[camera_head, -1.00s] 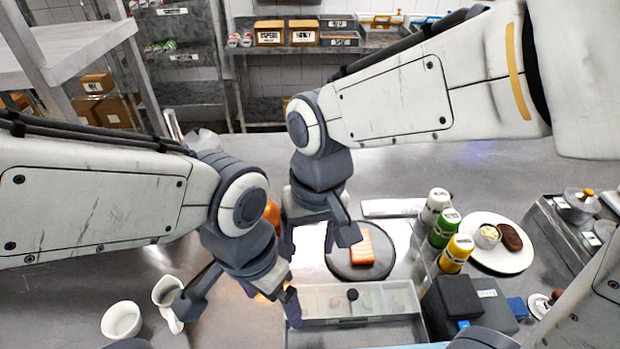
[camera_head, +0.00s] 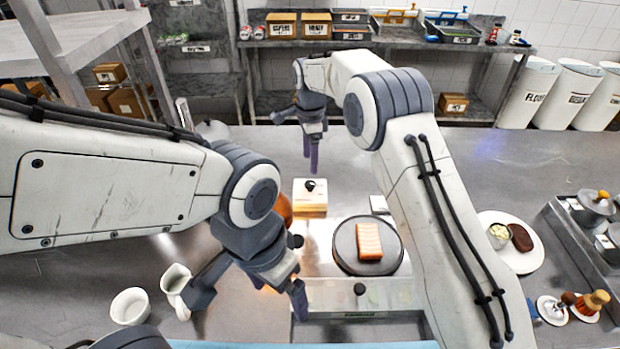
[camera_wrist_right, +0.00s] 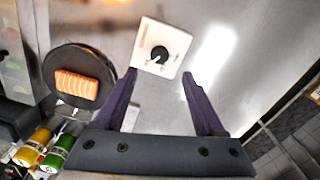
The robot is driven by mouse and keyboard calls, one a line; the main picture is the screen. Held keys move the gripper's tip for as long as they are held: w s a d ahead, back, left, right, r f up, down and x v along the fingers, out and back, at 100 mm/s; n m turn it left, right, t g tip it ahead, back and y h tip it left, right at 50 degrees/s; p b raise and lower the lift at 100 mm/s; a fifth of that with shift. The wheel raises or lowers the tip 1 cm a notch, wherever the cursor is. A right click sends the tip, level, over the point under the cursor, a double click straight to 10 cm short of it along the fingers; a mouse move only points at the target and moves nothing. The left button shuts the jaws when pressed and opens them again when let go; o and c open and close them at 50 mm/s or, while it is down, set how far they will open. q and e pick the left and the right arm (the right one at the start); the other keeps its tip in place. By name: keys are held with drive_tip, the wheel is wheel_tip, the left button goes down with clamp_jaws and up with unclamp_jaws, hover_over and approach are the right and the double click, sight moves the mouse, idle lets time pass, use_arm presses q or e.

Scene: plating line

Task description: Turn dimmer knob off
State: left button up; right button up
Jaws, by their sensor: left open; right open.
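The dimmer (camera_head: 300,208) is a small pale box with a black knob (camera_head: 309,185), on the counter left of and behind the dark round plate. The right wrist view shows its white face (camera_wrist_right: 178,38) with the black knob (camera_wrist_right: 159,54) and a light pointer mark. My right gripper (camera_head: 311,158) is open, fingers downward, above and behind the dimmer, apart from it. In the right wrist view the knob appears just beyond and between the fingertips (camera_wrist_right: 158,75). My left gripper (camera_head: 252,295) is open over the counter at the front left, away from the dimmer.
The dark plate (camera_head: 344,262) holds a salmon piece (camera_head: 369,241). A white jug (camera_head: 175,286) and bowl (camera_head: 130,307) stand at left. An orange round thing (camera_head: 284,208) sits partly behind my left arm.

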sight(310, 183)
wheel_tip(310, 183, down, 8)
drive_tip(key=shift+f+p, duration=0.2)
drive_tip(key=shift+p, duration=0.85)
clamp_jaws()
